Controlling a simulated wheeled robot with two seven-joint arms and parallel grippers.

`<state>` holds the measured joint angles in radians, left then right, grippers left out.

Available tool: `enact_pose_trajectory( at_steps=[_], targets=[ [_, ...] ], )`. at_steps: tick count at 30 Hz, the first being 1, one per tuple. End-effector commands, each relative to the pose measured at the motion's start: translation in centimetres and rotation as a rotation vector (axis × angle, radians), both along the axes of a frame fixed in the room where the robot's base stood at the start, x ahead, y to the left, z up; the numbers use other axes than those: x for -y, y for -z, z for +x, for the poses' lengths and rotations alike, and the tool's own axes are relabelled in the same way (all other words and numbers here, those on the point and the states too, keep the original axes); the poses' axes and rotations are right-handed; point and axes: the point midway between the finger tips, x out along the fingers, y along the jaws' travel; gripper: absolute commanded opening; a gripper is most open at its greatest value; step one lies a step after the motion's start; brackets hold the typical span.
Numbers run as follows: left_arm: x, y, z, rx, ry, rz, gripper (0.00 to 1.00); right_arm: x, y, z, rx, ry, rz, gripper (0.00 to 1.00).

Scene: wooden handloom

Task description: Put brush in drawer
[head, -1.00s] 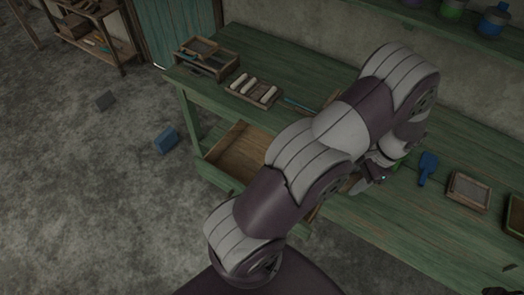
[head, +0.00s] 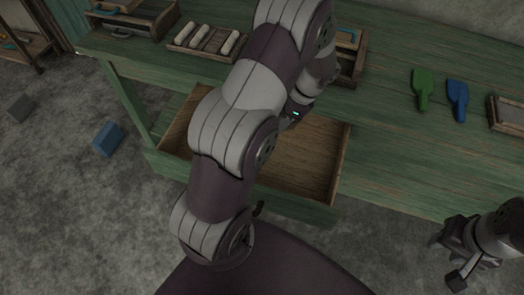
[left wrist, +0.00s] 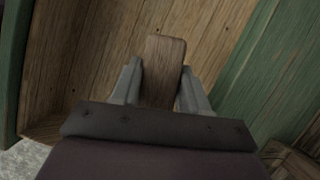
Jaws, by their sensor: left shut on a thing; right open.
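The brush (left wrist: 163,58) shows in the left wrist view as a brown wooden block between my left fingers. My left gripper (left wrist: 160,88) is shut on it. The brush's lower end is hidden by the gripper, and I cannot see its bristles. The open wooden drawer (head: 312,158) juts out from the green table, and its floor and wall also show behind the brush in the left wrist view (left wrist: 95,60). In the head view my left arm hides the brush and part of the drawer. My right gripper (head: 460,262) is open and empty at the lower right, in front of the table.
On the green table (head: 400,140) are a tray of white rolls (head: 205,40), a wooden box (head: 350,62), a green scoop-shaped tool (head: 422,90) and a blue one (head: 458,98).

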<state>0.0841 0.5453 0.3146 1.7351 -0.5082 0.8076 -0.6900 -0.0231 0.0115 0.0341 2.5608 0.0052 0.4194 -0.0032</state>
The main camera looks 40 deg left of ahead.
Motion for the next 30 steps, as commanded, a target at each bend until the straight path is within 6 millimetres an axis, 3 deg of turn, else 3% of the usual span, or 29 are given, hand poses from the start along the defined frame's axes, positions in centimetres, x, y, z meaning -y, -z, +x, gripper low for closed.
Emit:
enact_pose_trajectory(
  at_steps=[1,3,6,21,30],
  targets=[
    [-0.9,3.3,-0.3,0.007,0.067,-0.003,0.16,0.0,4.6,0.0,0.001,0.000,0.000,0.43],
    [-1.9,3.0,-0.8,0.008,0.162,-0.006,0.16,0.0,5.7,0.0,0.002,0.000,0.000,0.43],
    [-2.6,3.1,-1.2,0.004,0.241,-0.008,0.16,0.0,6.3,0.1,0.003,0.000,0.000,0.43],
    [-2.7,11.5,-1.3,0.001,0.257,-0.012,0.16,0.0,8.8,0.1,0.003,0.000,0.000,0.43],
    [-2.6,11.7,-1.3,0.003,0.255,-0.011,0.16,0.0,8.7,0.1,0.002,0.000,0.000,0.43]
  ],
)
